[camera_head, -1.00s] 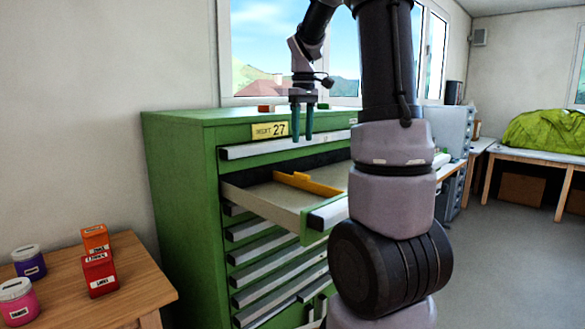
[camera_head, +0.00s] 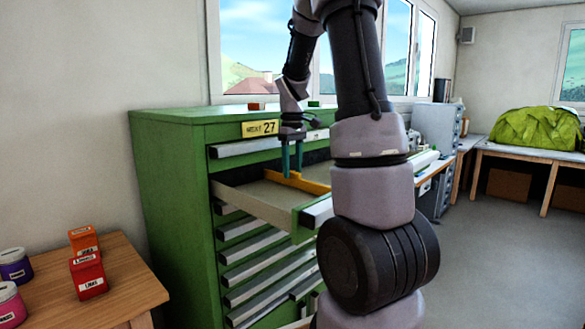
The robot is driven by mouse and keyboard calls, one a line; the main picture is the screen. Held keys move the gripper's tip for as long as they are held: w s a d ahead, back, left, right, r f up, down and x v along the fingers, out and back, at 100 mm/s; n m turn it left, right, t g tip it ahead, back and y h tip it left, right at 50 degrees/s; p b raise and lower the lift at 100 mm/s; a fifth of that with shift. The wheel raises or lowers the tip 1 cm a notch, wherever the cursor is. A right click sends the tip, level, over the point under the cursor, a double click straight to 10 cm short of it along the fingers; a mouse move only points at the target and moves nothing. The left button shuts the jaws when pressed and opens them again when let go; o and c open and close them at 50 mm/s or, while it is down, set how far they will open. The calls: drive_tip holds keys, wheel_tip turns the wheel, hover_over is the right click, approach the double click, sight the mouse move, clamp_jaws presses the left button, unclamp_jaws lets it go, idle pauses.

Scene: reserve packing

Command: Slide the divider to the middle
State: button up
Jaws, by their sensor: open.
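A wooden table (camera_head: 125,290) at the left holds red (camera_head: 88,275) and orange (camera_head: 83,241) boxes and purple (camera_head: 14,265) and pink (camera_head: 10,303) jars. Small items lie on the cabinet top. My arm hides the drawer's right side. Open floor lies at the right.

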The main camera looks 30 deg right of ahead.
clamp_jaws()
idle(1.4)
